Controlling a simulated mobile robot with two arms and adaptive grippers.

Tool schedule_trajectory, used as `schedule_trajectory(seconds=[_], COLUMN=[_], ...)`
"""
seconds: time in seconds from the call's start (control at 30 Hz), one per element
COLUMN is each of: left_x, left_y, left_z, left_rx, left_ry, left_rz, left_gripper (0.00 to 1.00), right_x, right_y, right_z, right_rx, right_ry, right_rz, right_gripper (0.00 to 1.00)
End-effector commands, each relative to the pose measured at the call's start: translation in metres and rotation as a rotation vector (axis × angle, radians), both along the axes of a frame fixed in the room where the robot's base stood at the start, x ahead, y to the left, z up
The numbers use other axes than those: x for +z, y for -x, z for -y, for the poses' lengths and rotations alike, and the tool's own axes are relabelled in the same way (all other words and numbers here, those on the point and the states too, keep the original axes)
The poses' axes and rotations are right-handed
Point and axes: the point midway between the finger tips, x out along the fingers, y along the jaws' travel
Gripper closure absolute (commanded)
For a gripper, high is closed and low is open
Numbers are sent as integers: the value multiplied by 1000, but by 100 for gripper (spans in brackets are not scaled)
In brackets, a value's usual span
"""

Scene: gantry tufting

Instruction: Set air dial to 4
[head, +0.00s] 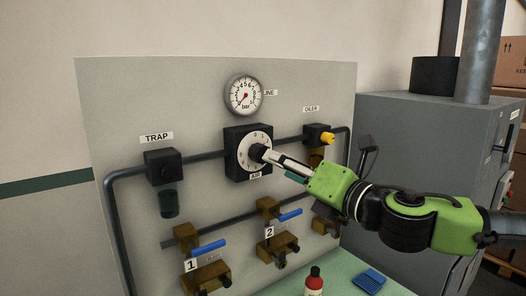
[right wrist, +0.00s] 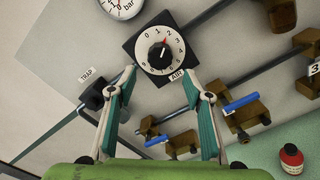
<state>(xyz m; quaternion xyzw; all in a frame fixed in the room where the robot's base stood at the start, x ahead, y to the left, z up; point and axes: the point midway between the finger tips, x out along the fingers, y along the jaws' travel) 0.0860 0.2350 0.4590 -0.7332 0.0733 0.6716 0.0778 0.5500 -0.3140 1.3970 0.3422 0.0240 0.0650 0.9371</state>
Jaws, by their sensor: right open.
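The air dial (head: 242,148) is a white numbered disc on a black square housing, with a black knob (right wrist: 160,56) at its centre. In the right wrist view the knob's red mark points up and slightly right, apparently near 2. My right gripper (head: 265,154) is at the dial, its tips overlapping the knob in the head view. In the right wrist view its two fingers (right wrist: 159,75) are spread open, with nothing between the tips, just below the dial. I cannot tell whether they touch the knob. My left gripper is not in view.
A pressure gauge (head: 243,95) is above the dial, its red needle pointing lower left. The trap (head: 163,167) is left, the oiler (head: 317,135) right. Blue-handled valves (head: 208,249) project below. A red bottle (head: 314,282) stands on the green surface; a grey cabinet (head: 425,135) is right.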

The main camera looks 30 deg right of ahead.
Motion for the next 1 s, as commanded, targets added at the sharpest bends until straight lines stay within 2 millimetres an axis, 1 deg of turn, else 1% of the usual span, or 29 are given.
schedule_trajectory(seconds=[0.57, 0.73, 1.0], left_x=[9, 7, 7], left_y=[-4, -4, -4], left_z=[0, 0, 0], left_rx=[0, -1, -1], left_ry=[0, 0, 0], left_rz=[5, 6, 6], left_gripper=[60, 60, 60], right_x=[-1, -2, -1], right_y=[-26, -38, -59], right_z=[-3, -3, -7], right_rx=[0, -5, -2], right_ry=[0, 5, 5], right_rz=[-3, -2, -2], right_gripper=[54, 54, 54])
